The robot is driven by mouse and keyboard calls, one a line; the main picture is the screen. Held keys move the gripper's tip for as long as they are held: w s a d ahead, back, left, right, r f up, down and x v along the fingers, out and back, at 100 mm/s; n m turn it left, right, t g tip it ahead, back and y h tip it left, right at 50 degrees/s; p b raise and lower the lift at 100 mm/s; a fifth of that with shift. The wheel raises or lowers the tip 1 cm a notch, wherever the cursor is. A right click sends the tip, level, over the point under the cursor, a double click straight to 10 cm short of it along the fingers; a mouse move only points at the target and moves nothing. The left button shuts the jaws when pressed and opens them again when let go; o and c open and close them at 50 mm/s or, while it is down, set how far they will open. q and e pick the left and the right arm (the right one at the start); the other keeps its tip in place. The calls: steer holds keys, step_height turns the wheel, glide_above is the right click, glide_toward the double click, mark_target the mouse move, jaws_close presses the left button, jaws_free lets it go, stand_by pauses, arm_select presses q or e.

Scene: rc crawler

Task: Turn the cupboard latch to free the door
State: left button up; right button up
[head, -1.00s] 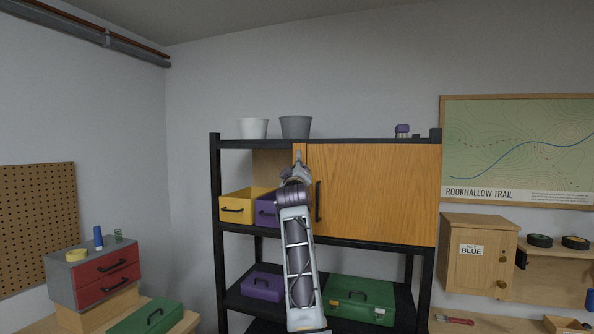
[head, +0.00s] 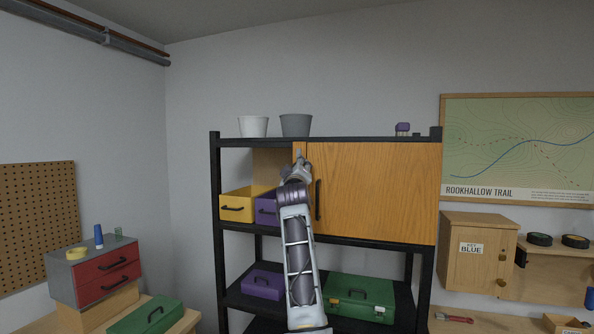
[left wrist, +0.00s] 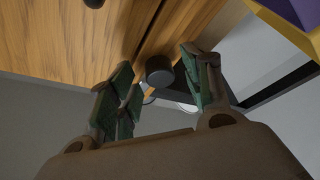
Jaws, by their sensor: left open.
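The cupboard door (head: 375,190) is orange-brown wood, set in the black shelf unit. It looks closed, with a dark upright handle (head: 318,200) near its left edge. My left gripper (head: 299,158) is raised at the door's upper left edge and hides the latch in the head view. In the left wrist view, a dark round knob, which looks like the latch (left wrist: 160,70), sits by the seam between the wooden panels. The open left fingers stand on either side of it, with gaps visible. I cannot tell which way the latch is turned. My right gripper is not in view.
A yellow bin (head: 237,208) and a purple bin (head: 266,209) sit left of the door, close to my left arm. Two pots, white (head: 253,127) and grey (head: 296,126), stand on the top shelf above the gripper. A green toolbox (head: 358,299) lies below.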

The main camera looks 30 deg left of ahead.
arm_select(q)
steer(key=shift+d, duration=0.1)
steer(key=v, duration=0.7)
stand_by(0.4)
steer(key=shift+s+f, duration=0.15)
steer(key=shift+s, duration=0.05)
stand_by(0.4)
